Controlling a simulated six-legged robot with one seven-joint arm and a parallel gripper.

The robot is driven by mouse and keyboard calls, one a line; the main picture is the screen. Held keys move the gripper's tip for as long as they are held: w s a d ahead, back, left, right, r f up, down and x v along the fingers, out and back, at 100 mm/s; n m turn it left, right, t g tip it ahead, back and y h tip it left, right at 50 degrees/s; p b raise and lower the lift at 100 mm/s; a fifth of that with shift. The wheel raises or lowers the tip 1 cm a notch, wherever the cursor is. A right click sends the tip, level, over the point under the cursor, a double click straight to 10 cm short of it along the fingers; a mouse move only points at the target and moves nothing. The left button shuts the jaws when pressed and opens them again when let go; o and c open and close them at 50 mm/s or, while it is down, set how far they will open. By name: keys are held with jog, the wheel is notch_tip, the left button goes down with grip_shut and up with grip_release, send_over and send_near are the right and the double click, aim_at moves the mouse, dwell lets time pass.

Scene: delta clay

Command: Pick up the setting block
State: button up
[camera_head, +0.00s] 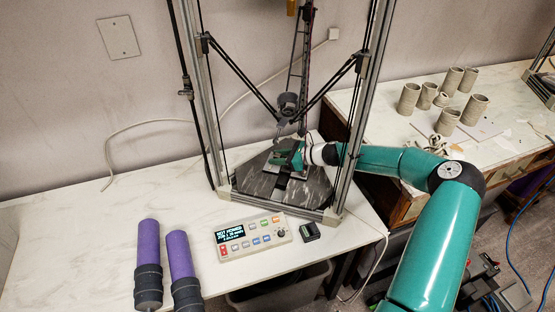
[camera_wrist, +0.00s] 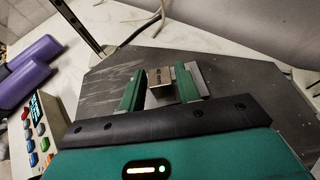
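The setting block (camera_wrist: 161,77), a small silver-grey metal block with dark marking, stands on the dark plate (camera_wrist: 105,87) in the wrist view. My gripper (camera_wrist: 159,88) is open, with a green finger on each side of the block. A clear gap shows between the left finger and the block. The block is close to the right finger, and I cannot tell whether they touch. In the head view my gripper (camera_head: 291,158) reaches between the frame posts, low over the dark plate (camera_head: 258,180). The block is too small to make out surely there.
The delta frame's posts (camera_head: 352,130) and hanging arms with a nozzle (camera_head: 288,102) surround my gripper. A control box (camera_head: 252,238), a small dark block (camera_head: 309,231) and two purple cylinders (camera_head: 180,258) are in front. Clay cups (camera_head: 408,98) stand on the right table.

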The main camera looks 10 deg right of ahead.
jog(key=shift+x, duration=1.2)
grip_shut()
jog(key=shift+d+r, duration=0.1)
jog(key=shift+d, duration=0.05)
